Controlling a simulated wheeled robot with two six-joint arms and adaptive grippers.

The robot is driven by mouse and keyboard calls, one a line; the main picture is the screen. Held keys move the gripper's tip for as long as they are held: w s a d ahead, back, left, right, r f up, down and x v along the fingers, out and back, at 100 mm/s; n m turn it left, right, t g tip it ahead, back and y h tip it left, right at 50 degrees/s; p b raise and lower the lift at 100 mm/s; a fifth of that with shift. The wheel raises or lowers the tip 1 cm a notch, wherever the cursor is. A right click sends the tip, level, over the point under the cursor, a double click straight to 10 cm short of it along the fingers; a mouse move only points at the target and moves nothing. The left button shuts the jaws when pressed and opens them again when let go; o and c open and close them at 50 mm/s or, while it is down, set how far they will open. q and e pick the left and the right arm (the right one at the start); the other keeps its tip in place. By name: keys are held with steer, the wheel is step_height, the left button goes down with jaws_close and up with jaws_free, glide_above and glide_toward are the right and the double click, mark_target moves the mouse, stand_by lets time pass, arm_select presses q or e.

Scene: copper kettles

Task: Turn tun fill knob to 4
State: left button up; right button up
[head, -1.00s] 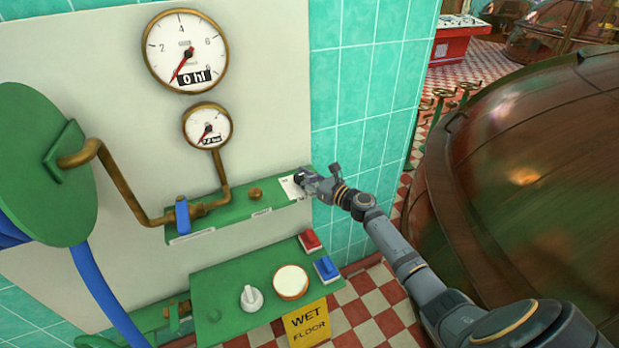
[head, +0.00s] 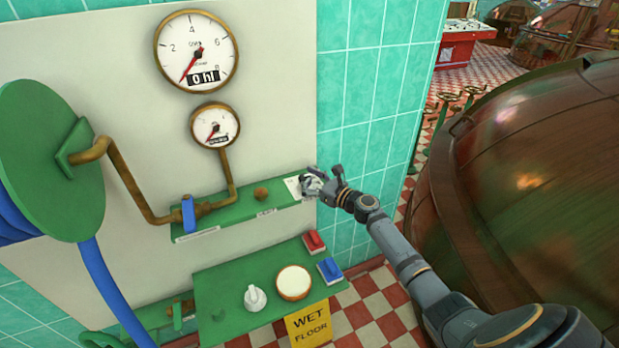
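A white pointer knob (head: 255,297) sits on the lower green panel (head: 225,285), left of a round white button or dial (head: 293,282). A small brown knob (head: 261,193) sits on the upper green shelf (head: 240,211). No readable label shows which of them is the tun fill knob. The large gauge (head: 197,50) has a scale marked 2, 4, 6, 8; its red needle points low left and its window reads 0 hl. My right gripper (head: 312,183) is at the right end of the upper shelf, beside a white card, away from both knobs. Its finger opening is unclear. My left gripper is out of view.
A smaller gauge (head: 215,126) hangs below the large one. A blue valve handle (head: 188,213), red switch (head: 313,241) and blue switch (head: 329,269) stand out nearby. A big copper kettle (head: 540,190) fills the right.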

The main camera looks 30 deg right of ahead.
steer(key=v, duration=0.7)
steer(key=shift+s+d, duration=0.15)
steer(key=shift+s, duration=0.15)
